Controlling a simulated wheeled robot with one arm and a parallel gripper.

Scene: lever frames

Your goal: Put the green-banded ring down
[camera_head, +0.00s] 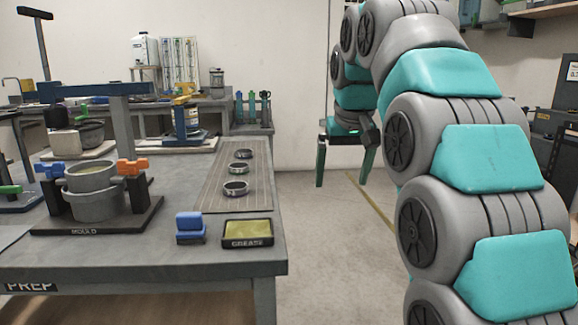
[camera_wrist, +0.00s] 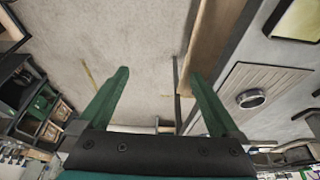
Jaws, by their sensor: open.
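Three metal rings lie in a row on a ribbed board (camera_head: 212,185) on the table: a far ring (camera_head: 243,153), a middle ring (camera_head: 239,168) and a near ring (camera_head: 236,188). The middle one looks faintly greenish, but the band colours are too small to be sure. My gripper (camera_head: 342,183) is to the right of the table, over the floor, with its green fingers pointing down. In the wrist view my gripper (camera_wrist: 158,73) is open with nothing between the fingers. One ring (camera_wrist: 251,98) on the board shows to its right, apart from it; its band colour is unclear.
A mould (camera_head: 95,205) with orange and blue clamps stands on the table's left. A blue block (camera_head: 190,228) and a grease tray (camera_head: 247,233) sit near the front edge. The floor (camera_head: 310,240) between table and arm is clear.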

